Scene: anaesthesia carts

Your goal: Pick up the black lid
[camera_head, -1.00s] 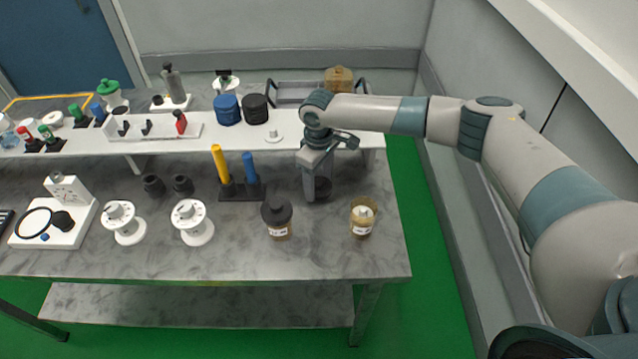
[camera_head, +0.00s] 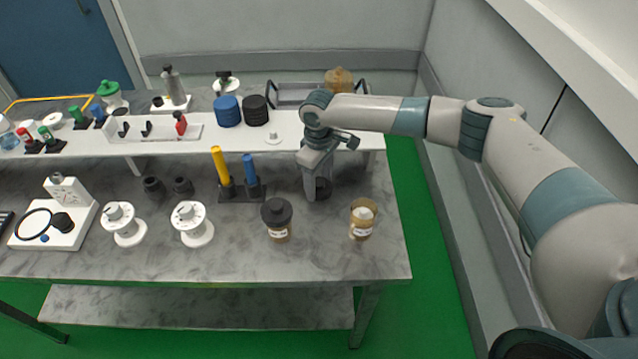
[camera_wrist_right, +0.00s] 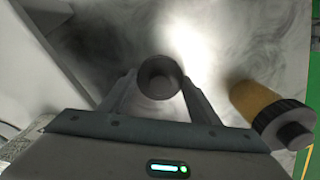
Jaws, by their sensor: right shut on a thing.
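The black lid (camera_wrist_right: 160,77) is a round dark cap with a hollow centre, between the two fingers in the right wrist view. In the head view the lid (camera_head: 323,188) is low at the fingertips, partly hidden by a finger. My right gripper (camera_head: 316,188) points down on the right part of the table and is shut on the lid. Its fingers also show on both sides of the lid in the right wrist view (camera_wrist_right: 159,88). I cannot tell whether the lid touches the tabletop. My left gripper is not in view.
A black-capped amber jar (camera_head: 278,226) stands front left. A stand with yellow and blue rods (camera_head: 242,190) is to the left. The raised white shelf (camera_head: 350,143) is close behind. Bare tabletop (camera_head: 330,262) lies in front.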

